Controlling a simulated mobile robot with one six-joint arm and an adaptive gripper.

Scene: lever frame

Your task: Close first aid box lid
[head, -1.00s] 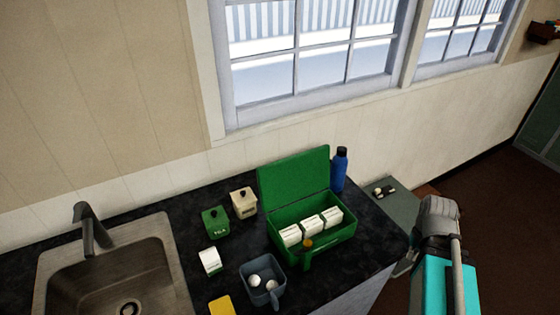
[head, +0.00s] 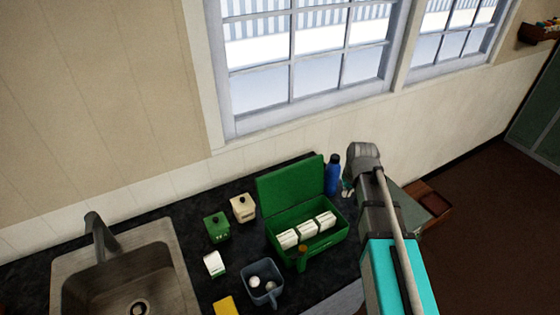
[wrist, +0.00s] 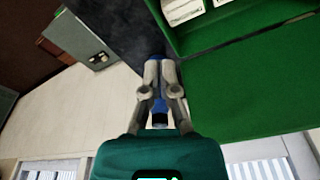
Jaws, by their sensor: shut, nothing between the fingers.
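The green first aid box (head: 318,245) stands on the dark counter with several white packs (head: 307,230) inside. Its green lid (head: 291,190) stands open, raised at the back edge. In the wrist view the lid (wrist: 250,85) fills the right side, with part of the box (wrist: 185,40) at the top. My gripper (wrist: 161,65) is shut and empty, beside the lid and apart from it. In the head view my arm mostly hides the gripper, to the right of the box.
A blue bottle (head: 332,176) stands behind the box's right end, and shows partly behind my fingers in the wrist view. The sink (head: 125,270) is further left.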

